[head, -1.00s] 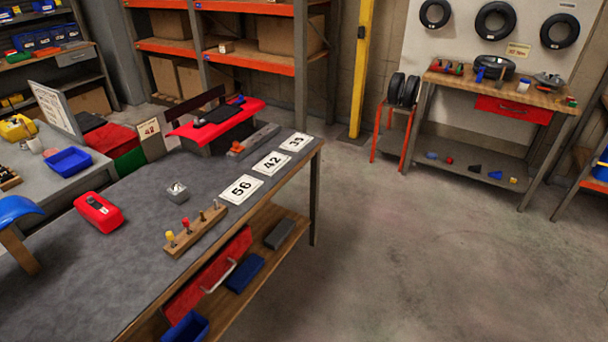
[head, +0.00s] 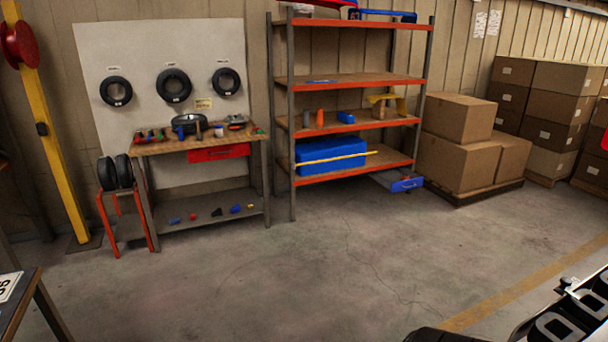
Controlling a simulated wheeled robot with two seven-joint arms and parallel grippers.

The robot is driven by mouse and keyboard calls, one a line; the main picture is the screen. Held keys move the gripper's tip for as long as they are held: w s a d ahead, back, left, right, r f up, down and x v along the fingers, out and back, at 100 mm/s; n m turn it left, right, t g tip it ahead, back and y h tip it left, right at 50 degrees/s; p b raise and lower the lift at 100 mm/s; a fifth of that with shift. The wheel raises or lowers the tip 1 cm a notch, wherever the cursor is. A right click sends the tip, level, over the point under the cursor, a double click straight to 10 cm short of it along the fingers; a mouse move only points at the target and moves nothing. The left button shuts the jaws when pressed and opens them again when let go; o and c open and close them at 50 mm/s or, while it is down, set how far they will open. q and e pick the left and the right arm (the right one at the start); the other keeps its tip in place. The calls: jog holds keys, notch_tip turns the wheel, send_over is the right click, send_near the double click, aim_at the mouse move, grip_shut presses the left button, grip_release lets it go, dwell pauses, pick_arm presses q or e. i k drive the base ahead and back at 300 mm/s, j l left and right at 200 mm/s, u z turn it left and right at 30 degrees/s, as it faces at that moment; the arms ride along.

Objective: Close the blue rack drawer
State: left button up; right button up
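The blue rack drawer (head: 406,185) shows in the head view at the lower right of the orange-and-grey shelf rack (head: 351,81). It has a blue front with a small handle and a grey body, and it sticks out from under the bottom shelf, so it stands open. It is across the floor, well away from me. Neither of my grippers shows in the head view.
A workbench (head: 200,149) with a red drawer stands left of the rack. Cardboard boxes (head: 458,119) on a pallet stand right of it. A kart part (head: 570,318) fills the lower right corner. The concrete floor (head: 310,265) between is clear.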

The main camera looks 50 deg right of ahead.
aim_at(390, 177)
jog(key=z, duration=2.45)
jog(key=i+j+u, duration=0.2)
jog(key=i+u, duration=0.2)
jog(key=i+j, duration=0.1)
jog(key=i, duration=0.4)
jog(key=i+z, duration=0.1)
jog(key=i, duration=0.4)
jog(key=i+j, duration=0.15)
jog(key=i, duration=0.35)
jog(key=i+j+z, duration=0.1)
jog(key=i, duration=0.35)
jog(key=i+z, duration=0.25)
jog(key=i, duration=0.9)
jog(key=i+j+z, duration=0.2)
jog(key=i, duration=0.9)
jog(key=i+l, duration=0.05)
jog(key=l, duration=0.05)
